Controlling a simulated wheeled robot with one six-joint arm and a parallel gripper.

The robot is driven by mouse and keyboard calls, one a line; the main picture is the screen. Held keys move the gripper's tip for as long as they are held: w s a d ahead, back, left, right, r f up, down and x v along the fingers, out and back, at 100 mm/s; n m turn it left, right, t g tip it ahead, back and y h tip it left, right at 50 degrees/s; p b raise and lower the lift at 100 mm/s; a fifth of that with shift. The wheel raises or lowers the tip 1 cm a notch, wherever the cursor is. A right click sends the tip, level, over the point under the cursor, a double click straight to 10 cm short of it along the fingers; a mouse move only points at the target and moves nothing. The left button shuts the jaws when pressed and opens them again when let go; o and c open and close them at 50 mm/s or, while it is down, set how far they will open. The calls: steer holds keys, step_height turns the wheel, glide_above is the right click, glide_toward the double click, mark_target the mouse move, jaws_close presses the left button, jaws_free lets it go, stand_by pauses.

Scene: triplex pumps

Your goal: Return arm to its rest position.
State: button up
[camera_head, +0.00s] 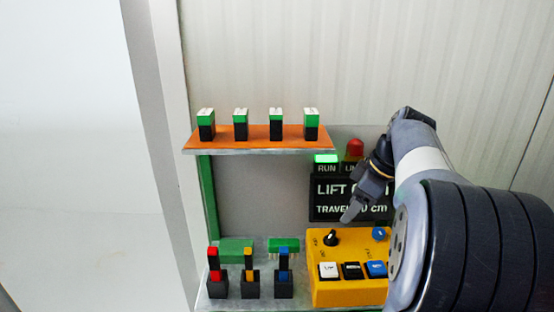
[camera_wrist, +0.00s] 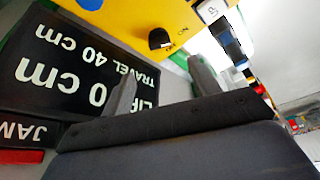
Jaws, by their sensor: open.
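My arm reaches in from the right in the head view, its large dark and grey links covering the right side. My gripper (camera_head: 347,214) is in front of the black display panel (camera_head: 322,200), just above the yellow control box (camera_head: 346,250). In the wrist view my gripper (camera_wrist: 162,90) shows two grey fingers spread apart with nothing between them. The display (camera_wrist: 75,75) reads upside down there, with "0 cm" and "TRAVEL 40 cm" legible. A black knob (camera_wrist: 159,38) on the yellow box (camera_wrist: 130,18) lies beyond the fingers, apart from them.
An orange shelf (camera_head: 260,143) holds several green and black blocks. A green lamp (camera_head: 326,158) is lit above the display, beside a red lamp (camera_head: 355,149). Red, yellow and blue levered parts (camera_head: 250,284) stand at lower left. The yellow box has white, black and blue buttons. Open space lies left.

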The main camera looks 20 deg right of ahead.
mark_target(331, 233)
steer(key=x, duration=1)
steer(key=shift+b, duration=0.35)
steer(key=shift+m, duration=0.3)
steer(key=shift+r, duration=0.1)
